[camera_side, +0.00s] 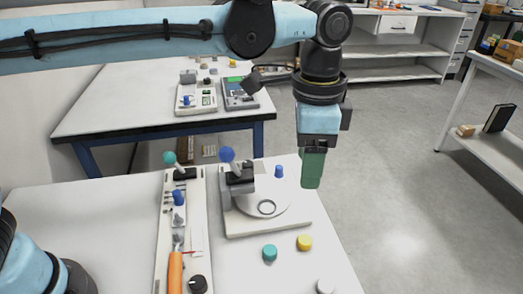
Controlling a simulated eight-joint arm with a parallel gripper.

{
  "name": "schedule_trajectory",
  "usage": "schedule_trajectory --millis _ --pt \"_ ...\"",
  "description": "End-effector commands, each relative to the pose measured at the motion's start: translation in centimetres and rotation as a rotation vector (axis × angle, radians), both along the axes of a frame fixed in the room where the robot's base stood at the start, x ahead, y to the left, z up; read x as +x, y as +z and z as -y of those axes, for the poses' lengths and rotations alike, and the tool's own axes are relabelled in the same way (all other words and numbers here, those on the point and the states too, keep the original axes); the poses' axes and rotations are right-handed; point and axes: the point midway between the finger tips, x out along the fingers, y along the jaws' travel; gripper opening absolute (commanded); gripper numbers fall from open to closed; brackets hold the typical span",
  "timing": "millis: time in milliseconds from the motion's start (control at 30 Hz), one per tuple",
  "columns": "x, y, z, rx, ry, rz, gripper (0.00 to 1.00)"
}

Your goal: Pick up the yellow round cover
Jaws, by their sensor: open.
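The yellow round cover (304,242) lies on the white table at the right, just in front of the white device base. It is small and disc-like. My gripper (312,180) hangs pointing down above the right edge of the table, higher than the yellow cover and behind it in the picture. It is open, and I see nothing held in it. The green fingers overlap in this view, so the gap between them is hidden. The yellow cover is in full view and clear of the gripper.
A teal round cover (270,253) lies left of the yellow one, and a white one (325,286) lies nearer the front edge. A white device (268,222) with a grey-black upright stands behind them. A tool board (160,240) with an orange-handled tool lies left.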

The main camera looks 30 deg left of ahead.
Motion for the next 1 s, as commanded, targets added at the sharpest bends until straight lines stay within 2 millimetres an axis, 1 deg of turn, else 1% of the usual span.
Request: schedule_trajectory --millis 33,200,300,533,800,900,1000 --pt "-0.1 -0.6 1.3 0.011 -0.035 -0.014 0.6" --pt "-0.1 -4.2 0.8 0.01 -0.026 -0.012 0.6" --pt "-0.1 -5.7 0.8 0.009 -0.025 -0.011 0.6" --pt "-0.1 -8.0 0.8 0.009 -0.024 -0.011 0.6" --pt "-0.1 -12.2 0.8 0.008 -0.024 -0.011 0.6" --pt "-0.1 -13.2 0.8 0.008 -0.024 -0.011 0.6" --pt "-0.1 -13.6 0.9 0.008 -0.024 -0.011 0.6"
